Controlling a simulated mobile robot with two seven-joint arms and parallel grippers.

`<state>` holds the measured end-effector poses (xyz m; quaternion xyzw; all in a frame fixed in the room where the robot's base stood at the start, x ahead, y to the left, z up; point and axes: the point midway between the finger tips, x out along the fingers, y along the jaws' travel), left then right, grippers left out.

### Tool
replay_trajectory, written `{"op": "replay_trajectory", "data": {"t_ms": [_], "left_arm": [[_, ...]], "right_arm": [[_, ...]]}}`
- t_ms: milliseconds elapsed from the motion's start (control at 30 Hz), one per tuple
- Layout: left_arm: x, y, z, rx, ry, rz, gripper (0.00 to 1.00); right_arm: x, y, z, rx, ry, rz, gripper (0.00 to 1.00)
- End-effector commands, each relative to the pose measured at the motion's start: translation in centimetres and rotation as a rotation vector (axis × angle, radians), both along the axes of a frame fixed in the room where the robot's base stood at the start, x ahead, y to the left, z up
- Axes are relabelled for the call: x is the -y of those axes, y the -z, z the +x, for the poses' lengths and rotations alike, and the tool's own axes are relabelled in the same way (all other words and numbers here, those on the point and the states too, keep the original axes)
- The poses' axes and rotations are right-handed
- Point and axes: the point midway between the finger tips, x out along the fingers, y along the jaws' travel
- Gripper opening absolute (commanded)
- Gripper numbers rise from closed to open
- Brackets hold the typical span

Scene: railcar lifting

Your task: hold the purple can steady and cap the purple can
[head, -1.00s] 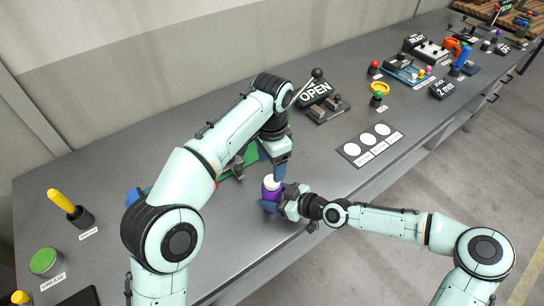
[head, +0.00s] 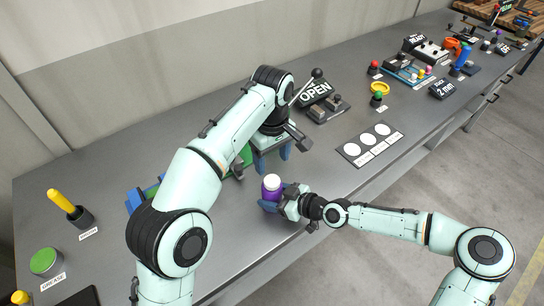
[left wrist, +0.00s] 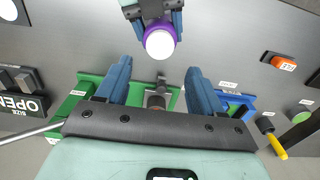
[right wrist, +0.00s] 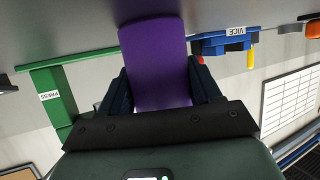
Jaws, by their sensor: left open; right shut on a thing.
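The purple can (head: 271,190) stands upright near the bench's front edge with a white cap (head: 271,181) on its top. My right gripper (head: 277,200) is shut on the can from the right. The can's purple side fills the space between its fingers in the right wrist view (right wrist: 158,65). My left gripper (head: 272,157) is open and empty, above and behind the can. In the left wrist view the white cap (left wrist: 160,44) shows on the can, beyond the open blue fingers (left wrist: 157,85). Whether the cap is fully seated cannot be told.
A green press (right wrist: 58,95) and a blue vice (right wrist: 224,42) stand on the bench near the can. An OPEN sign (head: 315,92) with a lever is behind. A card with white circles (head: 370,144) lies to the right.

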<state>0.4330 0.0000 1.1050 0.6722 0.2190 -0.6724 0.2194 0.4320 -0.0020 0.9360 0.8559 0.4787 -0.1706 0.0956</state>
Motion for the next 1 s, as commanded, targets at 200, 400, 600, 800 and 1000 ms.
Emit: {"op": "replay_trajectory", "data": {"t_ms": [200,400,600,800,1000], "left_arm": [[0.0,0.0,0.0,0.000,0.000,0.000,0.67],[-0.1,0.9,0.0,-0.003,0.001,0.002,0.67],[-0.1,3.9,0.0,-0.003,0.001,0.003,0.67],[-0.1,6.7,0.0,-0.002,0.002,0.002,0.67],[0.0,7.9,0.0,-0.001,0.002,0.001,0.67]], "right_arm": [[0.0,-0.1,0.0,0.001,0.000,0.000,0.00],[0.0,-0.1,0.0,0.001,0.000,0.000,0.00],[0.0,-0.1,0.0,0.002,0.000,0.001,0.00],[0.0,-0.1,0.0,0.002,0.000,0.001,0.00],[0.0,-0.1,0.0,0.001,0.000,0.000,0.00]]}}
